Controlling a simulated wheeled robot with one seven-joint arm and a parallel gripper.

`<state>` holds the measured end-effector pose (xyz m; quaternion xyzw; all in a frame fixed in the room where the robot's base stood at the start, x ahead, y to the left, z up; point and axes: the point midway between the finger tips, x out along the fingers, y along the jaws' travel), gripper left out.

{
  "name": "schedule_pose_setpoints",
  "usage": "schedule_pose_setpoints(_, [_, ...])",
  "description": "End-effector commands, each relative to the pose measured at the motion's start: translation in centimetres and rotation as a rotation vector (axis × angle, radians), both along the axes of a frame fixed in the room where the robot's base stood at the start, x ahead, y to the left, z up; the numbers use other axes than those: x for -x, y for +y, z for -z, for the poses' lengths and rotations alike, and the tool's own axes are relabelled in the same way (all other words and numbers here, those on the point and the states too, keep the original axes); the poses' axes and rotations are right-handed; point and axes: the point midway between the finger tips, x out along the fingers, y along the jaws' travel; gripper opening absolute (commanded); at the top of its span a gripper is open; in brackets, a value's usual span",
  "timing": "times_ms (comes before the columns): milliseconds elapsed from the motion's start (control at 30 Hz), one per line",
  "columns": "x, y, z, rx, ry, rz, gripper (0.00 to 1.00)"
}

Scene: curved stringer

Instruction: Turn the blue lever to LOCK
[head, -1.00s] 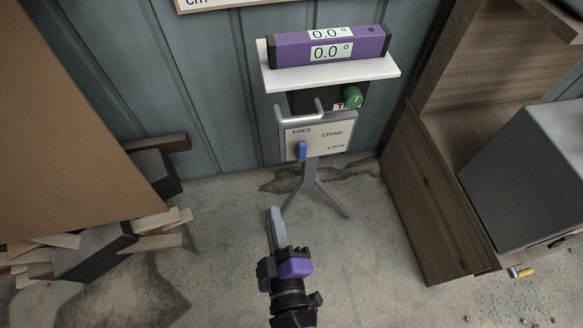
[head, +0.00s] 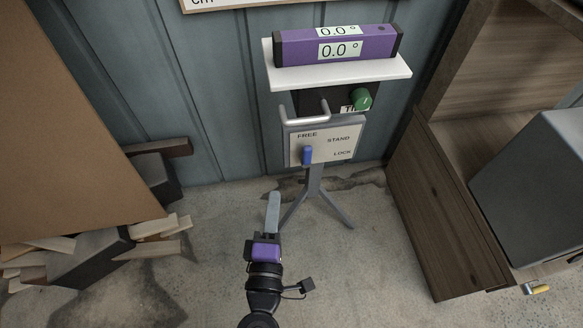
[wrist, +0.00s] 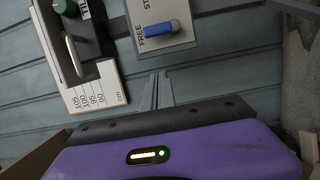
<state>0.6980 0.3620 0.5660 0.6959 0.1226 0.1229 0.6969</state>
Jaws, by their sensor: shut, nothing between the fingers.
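The blue lever (head: 307,155) is on the lower left of a pale panel (head: 331,158) marked FREE, STAND and LOCK. It stands below the word FREE; LOCK is at the panel's lower right. In the wrist view the blue lever (wrist: 160,28) lies beside the word FREE, seen sideways. My gripper (head: 273,196) is shut and empty, below and left of the panel in the head view, apart from the lever. In the wrist view my gripper's fingers (wrist: 158,78) are together, pointing up toward the panel, short of the lever.
A grey handle (head: 305,120) and a green knob (head: 361,99) are above the panel. A white shelf (head: 342,76) bears a purple level (head: 336,46) reading 0.0°. A wooden cabinet (head: 440,200) stands right, wood offcuts (head: 150,235) left.

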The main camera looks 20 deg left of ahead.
Motion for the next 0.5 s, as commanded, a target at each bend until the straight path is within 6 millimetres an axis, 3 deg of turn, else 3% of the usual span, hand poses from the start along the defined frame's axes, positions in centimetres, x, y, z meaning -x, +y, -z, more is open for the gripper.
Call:
schedule_pose_setpoints(167, [-1.6,0.5,0.0,-0.002,-0.002,0.002,0.0])
schedule_pose_setpoints(500, [-7.7,2.8,0.0,-0.003,-0.001,0.001,0.0])
